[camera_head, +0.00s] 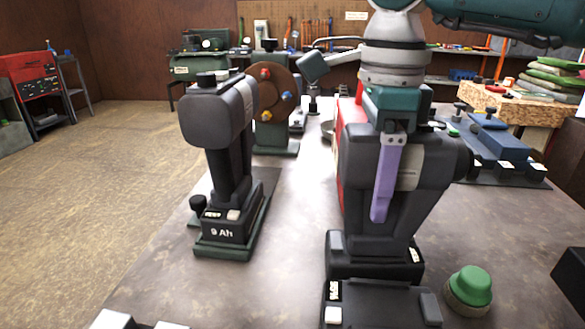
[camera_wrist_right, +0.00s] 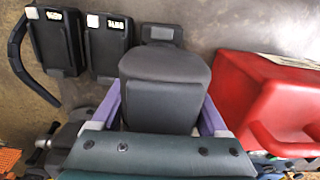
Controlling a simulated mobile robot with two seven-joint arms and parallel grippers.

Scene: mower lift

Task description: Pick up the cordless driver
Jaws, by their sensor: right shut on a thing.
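A dark grey cordless driver (camera_head: 425,185) stands upright right of centre in the head view. Its battery foot is just behind a black battery pack (camera_head: 385,305); I cannot tell whether it rests on the table. My right gripper (camera_head: 386,195) comes down from above with purple fingers shut on the driver's upper body. In the right wrist view the driver's dark body (camera_wrist_right: 165,85) sits between both purple fingers (camera_wrist_right: 163,118). A second, similar driver (camera_head: 225,125), with a "9 Ah" battery, stands on a green base at the left. My left gripper does not show.
A green button (camera_head: 469,288) is at the front right. A red case (camera_wrist_right: 275,100) is close beside the held driver. A blue vise-like fixture (camera_head: 490,145) is at the right and a brown disc on a stand (camera_head: 275,95) behind. The table (camera_head: 285,235) between the drivers is clear.

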